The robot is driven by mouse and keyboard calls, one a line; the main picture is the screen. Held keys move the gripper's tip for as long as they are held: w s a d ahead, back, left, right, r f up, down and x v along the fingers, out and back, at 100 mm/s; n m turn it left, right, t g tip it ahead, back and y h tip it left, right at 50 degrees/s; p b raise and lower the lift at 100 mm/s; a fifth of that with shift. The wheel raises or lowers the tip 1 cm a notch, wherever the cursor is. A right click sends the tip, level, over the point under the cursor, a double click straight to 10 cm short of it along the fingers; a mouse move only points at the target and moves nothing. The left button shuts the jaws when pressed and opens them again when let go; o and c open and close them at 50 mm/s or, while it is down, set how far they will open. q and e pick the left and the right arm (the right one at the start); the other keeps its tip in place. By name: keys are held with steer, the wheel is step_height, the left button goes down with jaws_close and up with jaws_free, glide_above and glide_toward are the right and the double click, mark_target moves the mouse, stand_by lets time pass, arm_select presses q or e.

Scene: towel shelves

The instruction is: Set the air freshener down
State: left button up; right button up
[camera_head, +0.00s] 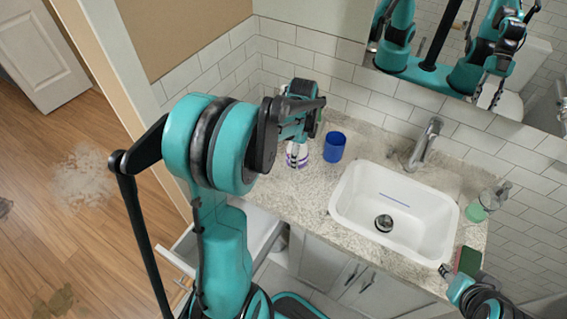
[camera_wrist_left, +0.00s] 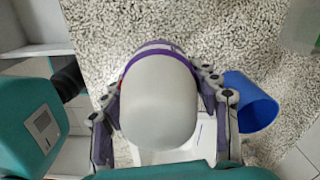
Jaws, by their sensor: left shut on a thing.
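The air freshener (camera_wrist_left: 160,100) is a rounded white body with a purple band, and it fills the middle of the left wrist view. My left gripper (camera_wrist_left: 162,95) is shut on it, with one finger on each side. In the head view the gripper (camera_head: 297,148) is over the left part of the speckled counter (camera_head: 380,145), and the air freshener's purple part (camera_head: 297,160) shows just below it. The air freshener is at or close above the counter; I cannot tell if it touches.
A blue cup (camera_head: 334,147) stands close right of the air freshener. Farther right are the white sink (camera_head: 345,205), faucet (camera_head: 423,145) and a green-based dispenser (camera_head: 477,211). A drawer (camera_head: 262,228) is open below the counter. A tiled wall (camera_head: 330,65) and mirror close the back.

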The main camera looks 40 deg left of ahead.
arm_select(q)
steer(key=b, duration=0.2)
glide_above(280, 172)
step_height(280, 172, down, 4)
steer(key=shift+a, duration=0.1)
step_height(280, 172, down, 4)
steer(key=shift+f+b, duration=0.1)
steer(key=shift+b, duration=0.65)
steer(key=shift+r, duration=0.2)
steer(key=shift+f, duration=0.2)
steer(key=o, duration=1.3)
steer(key=shift+o, duration=0.2)
steer(key=shift+r, duration=0.1)
